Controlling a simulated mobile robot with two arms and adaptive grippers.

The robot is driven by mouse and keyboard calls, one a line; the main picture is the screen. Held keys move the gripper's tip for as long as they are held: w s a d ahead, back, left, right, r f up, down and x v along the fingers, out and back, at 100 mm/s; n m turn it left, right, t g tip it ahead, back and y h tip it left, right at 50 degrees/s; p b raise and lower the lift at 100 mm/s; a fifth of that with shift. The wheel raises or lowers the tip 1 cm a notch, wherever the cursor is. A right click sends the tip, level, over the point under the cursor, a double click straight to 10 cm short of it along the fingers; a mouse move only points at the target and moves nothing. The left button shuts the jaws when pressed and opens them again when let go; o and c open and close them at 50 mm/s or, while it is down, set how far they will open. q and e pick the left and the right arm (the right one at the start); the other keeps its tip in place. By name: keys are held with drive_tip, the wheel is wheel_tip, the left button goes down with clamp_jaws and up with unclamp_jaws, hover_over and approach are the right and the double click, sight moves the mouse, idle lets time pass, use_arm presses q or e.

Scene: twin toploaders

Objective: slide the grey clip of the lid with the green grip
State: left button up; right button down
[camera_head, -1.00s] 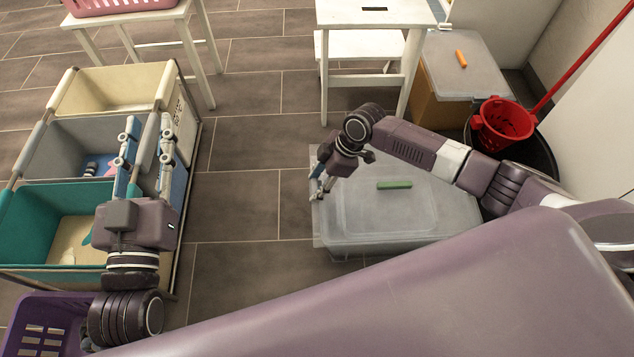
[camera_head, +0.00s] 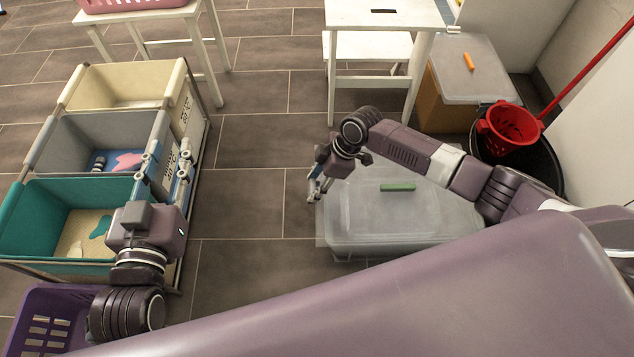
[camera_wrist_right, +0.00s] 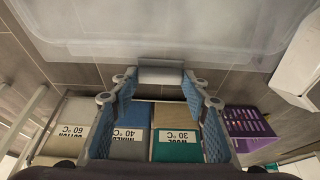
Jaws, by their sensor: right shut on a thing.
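The translucent box with a clear lid (camera_head: 420,213) stands on the floor right of centre. A green grip (camera_head: 398,187) lies across its lid. My right gripper (camera_head: 318,190) is at the left edge of this lid. In the right wrist view, the blue-padded fingers of my right gripper (camera_wrist_right: 160,88) are on either side of the grey clip (camera_wrist_right: 160,74) at the lid's edge, shut on it. The clip is hidden by my gripper in the head view. My left gripper (camera_head: 166,170) is over the laundry bins, fingers apart, with nothing seen between them.
A second box lid with an orange grip (camera_head: 468,62) is at the back right. A red basket (camera_head: 512,124) sits in a black bin beside it. A white stool (camera_head: 380,16) stands behind. Laundry bins (camera_head: 90,130) and a purple basket (camera_head: 45,320) are left. Floor between is clear.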

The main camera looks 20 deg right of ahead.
drive_tip(key=shift+a, duration=0.1)
drive_tip(key=c, duration=1.1)
unclamp_jaws()
drive_tip(key=shift+r, duration=0.1)
drive_tip(key=v, duration=1.1)
drive_tip(key=shift+d+r, duration=0.25)
drive_tip(key=shift+r, duration=0.1)
drive_tip(key=shift+s, duration=0.1)
